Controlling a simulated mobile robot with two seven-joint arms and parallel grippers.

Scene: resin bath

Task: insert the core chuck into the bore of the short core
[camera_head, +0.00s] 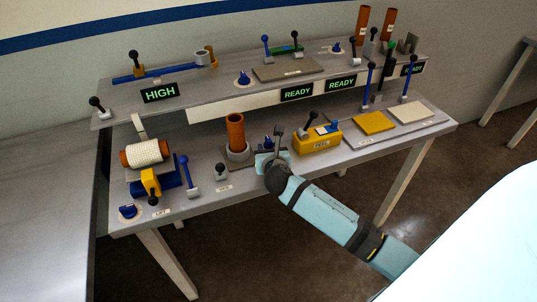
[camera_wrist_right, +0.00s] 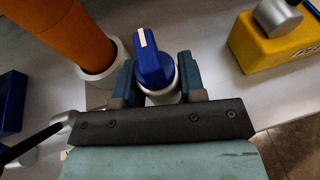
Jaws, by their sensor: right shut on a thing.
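My right gripper (camera_head: 271,158) is at the front of the bench, its fingers on either side of a blue rotary knob (camera_wrist_right: 153,62). The knob has a white stripe and a pale round base, and my gripper (camera_wrist_right: 157,85) is shut on it. An orange-brown tube (camera_head: 235,131) stands upright in a grey collar (camera_head: 238,153) just left of the gripper. The tube also shows in the wrist view (camera_wrist_right: 68,32). It looks like the short core, but I cannot tell for sure. No separate core chuck can be made out. My left gripper is not in view.
A yellow box (camera_head: 317,140) with a lever stands right of the knob. A white roll on an orange-brown core (camera_head: 146,153) lies at the left. A raised shelf (camera_head: 222,90) behind carries levers and signs. Two more tubes (camera_head: 362,25) stand at the back right.

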